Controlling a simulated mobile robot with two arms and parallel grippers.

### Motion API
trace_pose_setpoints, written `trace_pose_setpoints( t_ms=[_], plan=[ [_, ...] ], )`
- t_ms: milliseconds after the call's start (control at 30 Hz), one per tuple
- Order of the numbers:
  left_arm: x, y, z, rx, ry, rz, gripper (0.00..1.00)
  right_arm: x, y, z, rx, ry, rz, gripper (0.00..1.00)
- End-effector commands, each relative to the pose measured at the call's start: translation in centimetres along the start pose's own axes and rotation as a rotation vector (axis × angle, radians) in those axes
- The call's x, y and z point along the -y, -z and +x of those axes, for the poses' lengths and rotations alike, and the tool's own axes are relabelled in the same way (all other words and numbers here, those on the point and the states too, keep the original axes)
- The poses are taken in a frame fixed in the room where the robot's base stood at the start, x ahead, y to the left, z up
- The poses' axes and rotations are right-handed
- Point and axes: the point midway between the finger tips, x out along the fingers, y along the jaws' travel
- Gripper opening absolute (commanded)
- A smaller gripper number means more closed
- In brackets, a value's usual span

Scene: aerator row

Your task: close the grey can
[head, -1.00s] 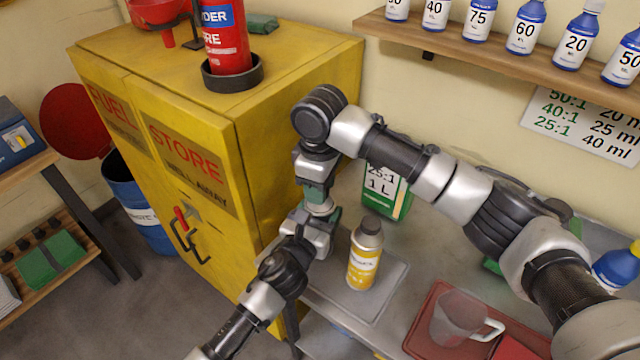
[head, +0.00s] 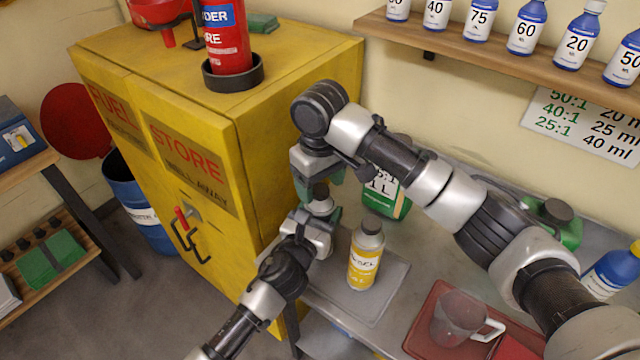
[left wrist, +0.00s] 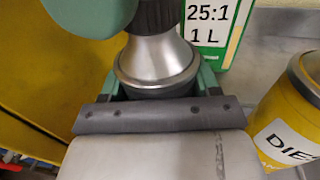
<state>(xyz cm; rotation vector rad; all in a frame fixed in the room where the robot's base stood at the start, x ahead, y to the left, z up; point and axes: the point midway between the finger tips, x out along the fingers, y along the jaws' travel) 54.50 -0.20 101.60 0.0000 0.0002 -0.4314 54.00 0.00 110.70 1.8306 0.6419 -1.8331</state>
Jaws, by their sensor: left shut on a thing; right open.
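The grey can (head: 320,206) stands upright, its silver shoulder showing above my left gripper (head: 319,217). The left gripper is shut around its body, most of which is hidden. In the left wrist view the can's shoulder (left wrist: 156,62) shows between the green jaws. A dark ribbed cap (left wrist: 155,14) sits on the can's neck; the cap also shows in the head view (head: 320,190). My right gripper (head: 319,180) is open just above the cap, its green fingertips apart on either side. Whether the cap is fully tight cannot be told.
A yellow bottle (head: 366,255) with a dark cap stands on a grey mat (head: 393,284) to the right. A green-and-white container (head: 388,195) stands behind. A red tray (head: 420,325) holds a clear jug (head: 458,318). The yellow cabinet (head: 215,110) is close on the left.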

Motion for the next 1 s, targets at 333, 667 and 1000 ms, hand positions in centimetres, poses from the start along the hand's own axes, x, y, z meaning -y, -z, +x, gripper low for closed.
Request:
trace_pose_setpoints(
  t_ms=[333,667,1000],
  plan=[
    [0.0,0.0,0.0,0.000,0.001,-0.001,0.00,-0.1,0.1,-7.2,-0.006,-0.004,0.000,0.66],
    [0.0,0.0,0.0,0.000,0.001,-0.001,0.00,0.0,0.1,-11.0,-0.002,-0.001,0.000,0.66],
    [0.0,0.0,0.0,0.000,0.001,-0.001,0.68,0.0,0.0,-11.2,-0.001,0.001,0.000,0.66]
  ],
)
